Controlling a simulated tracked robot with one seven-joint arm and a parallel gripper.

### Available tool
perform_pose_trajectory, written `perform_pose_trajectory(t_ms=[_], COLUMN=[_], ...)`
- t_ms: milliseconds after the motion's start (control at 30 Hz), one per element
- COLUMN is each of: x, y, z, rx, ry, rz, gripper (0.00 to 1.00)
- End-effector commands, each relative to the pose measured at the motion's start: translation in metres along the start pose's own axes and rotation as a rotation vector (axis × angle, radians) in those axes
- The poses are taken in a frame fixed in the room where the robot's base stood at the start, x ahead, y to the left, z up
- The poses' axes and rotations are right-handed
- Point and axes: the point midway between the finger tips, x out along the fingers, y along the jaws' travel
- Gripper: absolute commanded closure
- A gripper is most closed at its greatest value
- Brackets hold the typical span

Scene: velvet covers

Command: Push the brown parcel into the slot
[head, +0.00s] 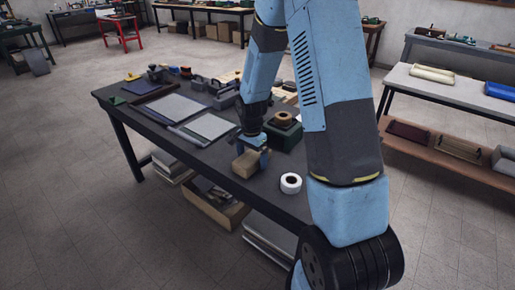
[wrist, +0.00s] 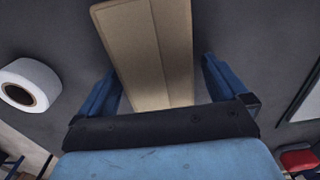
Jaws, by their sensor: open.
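The brown parcel (head: 245,165) is a tan box near the front edge of the dark workbench (head: 222,160). In the wrist view the parcel (wrist: 150,45) lies lengthwise between the blue fingers of my gripper (wrist: 160,85). The fingers are open, one on each side of it, and a dark gap shows beside the right finger; I cannot tell whether the left one touches. In the head view my gripper (head: 254,150) is low over the bench, right at the parcel. Its fingertips are partly hidden there. I cannot make out which thing is the slot.
A white tape roll (head: 291,183) stands right of the parcel, and a dark green box with brown rolls (head: 284,130) is behind it. Flat grey panels (head: 206,127) lie to the left. Tools crowd the bench's far end. A cardboard box (head: 217,208) is under the bench.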

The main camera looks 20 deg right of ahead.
Motion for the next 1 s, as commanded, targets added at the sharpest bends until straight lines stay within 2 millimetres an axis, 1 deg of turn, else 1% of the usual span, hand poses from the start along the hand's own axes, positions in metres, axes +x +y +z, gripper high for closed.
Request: perform_pose_trajectory(t_ms=[100,400,1000], x=[0.0054,0.0065,0.0063], y=[0.0,0.0,0.0001], z=[0.0,-0.0002,-0.0003], rx=[0.0,0.001,0.001], ry=[0.0,0.0,0.0], rz=[-0.001,-0.001,-0.001], gripper=[0.0,0.0,0.57])
